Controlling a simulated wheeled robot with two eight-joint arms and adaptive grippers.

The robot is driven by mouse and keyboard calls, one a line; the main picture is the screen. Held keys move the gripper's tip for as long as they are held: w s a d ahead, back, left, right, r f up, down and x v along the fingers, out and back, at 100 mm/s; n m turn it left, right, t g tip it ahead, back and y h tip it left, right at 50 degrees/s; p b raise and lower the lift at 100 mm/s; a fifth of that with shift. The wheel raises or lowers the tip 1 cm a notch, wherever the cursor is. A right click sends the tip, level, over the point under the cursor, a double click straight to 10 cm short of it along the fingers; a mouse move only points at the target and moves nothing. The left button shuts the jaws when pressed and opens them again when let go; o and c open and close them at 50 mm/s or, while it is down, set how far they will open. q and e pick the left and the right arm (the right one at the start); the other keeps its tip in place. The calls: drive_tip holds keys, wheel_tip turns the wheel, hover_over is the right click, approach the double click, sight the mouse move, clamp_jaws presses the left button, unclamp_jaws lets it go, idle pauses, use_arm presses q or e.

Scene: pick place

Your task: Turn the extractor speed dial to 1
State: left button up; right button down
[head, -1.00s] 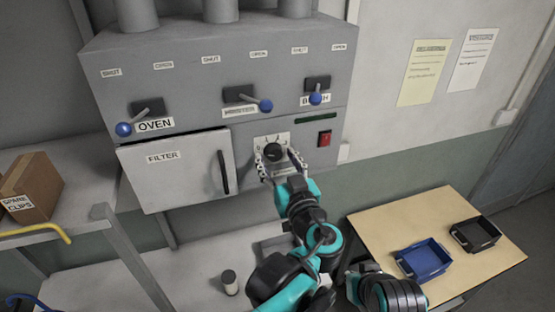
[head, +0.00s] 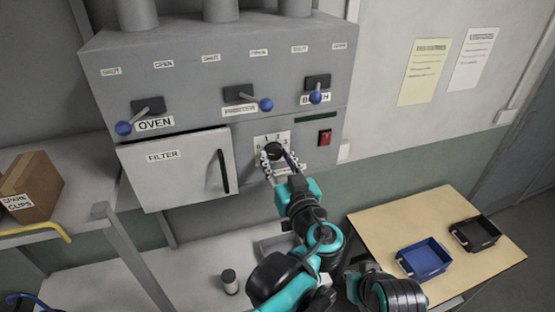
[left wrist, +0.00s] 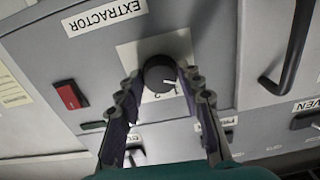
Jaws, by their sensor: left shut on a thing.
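The extractor speed dial is a round black knob on a pale numbered plate on the grey panel. It shows in the head view (head: 273,151) and close up in the left wrist view (left wrist: 158,71). My left gripper (head: 279,164) is at the dial, with one finger on each side; its fingertips also show in the left wrist view (left wrist: 160,80), shut on the knob. There the dial's white pointer line slants to the lower right, near the figures 1 and 2. The exact figure it meets is hard to read. My right gripper is not in view.
Blue-knobbed levers (head: 265,105) stick out above the dial. The filter door (head: 180,170) and its handle are left of it, a red switch (head: 324,138) right. A wooden table (head: 400,215) holds a blue tray (head: 424,259) and a black tray (head: 475,234).

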use_arm(q)
drive_tip(key=shift+m, duration=0.3)
drive_tip(key=m+b, duration=0.1)
drive_tip(key=m, duration=0.2)
drive_tip(key=shift+a+m+b, duration=0.1)
drive_tip(key=shift+m+b, duration=0.35)
drive_tip(key=shift+m, duration=1.65)
drive_tip(key=shift+r, duration=0.1)
drive_tip(key=o, duration=1.2)
drive_tip(key=v, duration=1.2)
